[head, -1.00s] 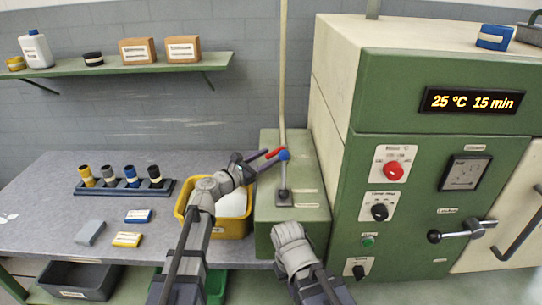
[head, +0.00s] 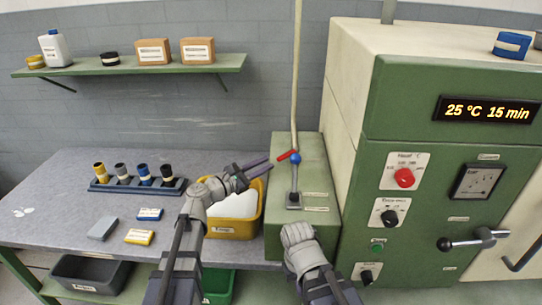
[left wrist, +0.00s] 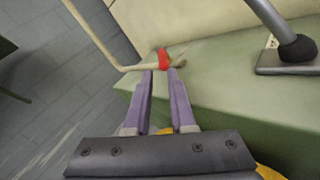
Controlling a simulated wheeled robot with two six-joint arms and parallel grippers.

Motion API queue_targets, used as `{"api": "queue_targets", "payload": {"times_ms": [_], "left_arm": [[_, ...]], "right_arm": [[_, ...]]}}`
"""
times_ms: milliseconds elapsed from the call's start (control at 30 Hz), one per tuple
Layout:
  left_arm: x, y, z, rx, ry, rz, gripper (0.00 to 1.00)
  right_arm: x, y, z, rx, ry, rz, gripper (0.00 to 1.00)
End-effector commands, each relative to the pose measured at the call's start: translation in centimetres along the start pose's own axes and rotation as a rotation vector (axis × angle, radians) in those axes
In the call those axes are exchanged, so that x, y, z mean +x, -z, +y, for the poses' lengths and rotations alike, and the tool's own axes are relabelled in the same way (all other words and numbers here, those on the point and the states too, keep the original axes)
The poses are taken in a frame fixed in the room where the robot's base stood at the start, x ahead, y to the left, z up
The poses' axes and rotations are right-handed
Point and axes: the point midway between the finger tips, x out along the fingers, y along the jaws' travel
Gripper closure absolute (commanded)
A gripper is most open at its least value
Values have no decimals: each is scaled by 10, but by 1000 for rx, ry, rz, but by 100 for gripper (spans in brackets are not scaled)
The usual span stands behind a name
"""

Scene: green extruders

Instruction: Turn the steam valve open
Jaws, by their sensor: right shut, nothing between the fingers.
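The steam valve's red handle (head: 287,155) is a short bar at the pale vertical pipe, above the green box. Part of it is hidden behind a blue ball knob (head: 296,158) in the head view. In the left wrist view the red part (left wrist: 163,59) sits just beyond my fingertips, beside the pipe. My left gripper (head: 270,165) is open, just left of and below the handle. Its two purple fingers (left wrist: 161,72) are parted with nothing held between them. My right gripper (head: 296,234) is shut and empty, in front of the green box; its fingertips are hard to make out.
The blue-knobbed lever stands on the green box (head: 320,228); its base (left wrist: 290,60) is right of my left fingers. A yellow bin (head: 232,230) lies below my left gripper. The green machine (head: 425,150) stands close on the right. The pipe (head: 297,80) rises behind.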

Motion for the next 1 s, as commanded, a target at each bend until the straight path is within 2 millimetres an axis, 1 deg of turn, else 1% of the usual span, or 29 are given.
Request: {"api": "queue_targets", "payload": {"times_ms": [33,167,200,500,600,700,800,900,1000], "left_arm": [[-1,-9,10,113,8,6,84],[-5,-18,22,461,43,14,99],[-7,-20,26,569,55,13,100],[-20,-36,53,1370,151,-20,100],[-24,-40,60,1612,181,-47,100],[-28,-43,66,1813,205,-74,100],[-31,-44,70,1962,223,-99,100],[-33,-44,72,2057,234,-117,100],[-34,-44,72,2103,238,-126,100]], "right_arm": [[-14,-1,1,0,0,0,100],[-34,-2,3,0,0,0,100],[-39,-2,4,0,0,0,100],[-80,-5,8,0,0,0,100],[-92,-5,9,0,0,0,100],[-101,-6,10,0,0,0,100],[-107,-6,10,0,0,0,100],[-110,-6,10,0,0,0,100],[-111,-6,11,0,0,0,100]]}}
